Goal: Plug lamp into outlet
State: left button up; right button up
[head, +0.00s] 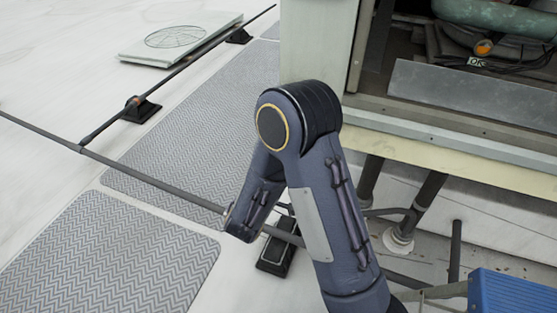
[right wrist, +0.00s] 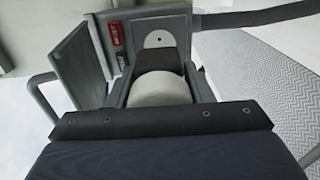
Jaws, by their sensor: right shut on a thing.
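In the right wrist view, a grey box with an open door (right wrist: 84,62) is just ahead of my right gripper (right wrist: 160,75). A red label (right wrist: 117,40) is inside it, next to a pale plate (right wrist: 160,40) with a small dark hole. My right gripper is shut on a pale rounded thing (right wrist: 163,90), which lies between its dark fingers in front of the plate. Whether this is the lamp's plug, and whether it touches an outlet, I cannot tell. No lamp can be made out clearly. My left gripper is in neither view, and the head view shows neither gripper.
In the head view, a cooler housing (head: 455,140) stands open at the right, with an orange round part (head: 483,47) inside. A thin pipe (head: 150,183) on black feet crosses the roof. Grey patterned mats (head: 115,255) lie at the left. A blue object (head: 515,292) is at the lower right.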

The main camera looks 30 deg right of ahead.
jog(key=shift+p+x, duration=0.9)
jog(key=shift+x, duration=1.8)
jog(key=shift+b, duration=0.5)
jog(key=shift+b, duration=0.45)
jog(key=shift+b, duration=0.45)
jog(key=shift+w+d, duration=0.35)
jog(key=shift+d, duration=0.15)
dwell(0.3)
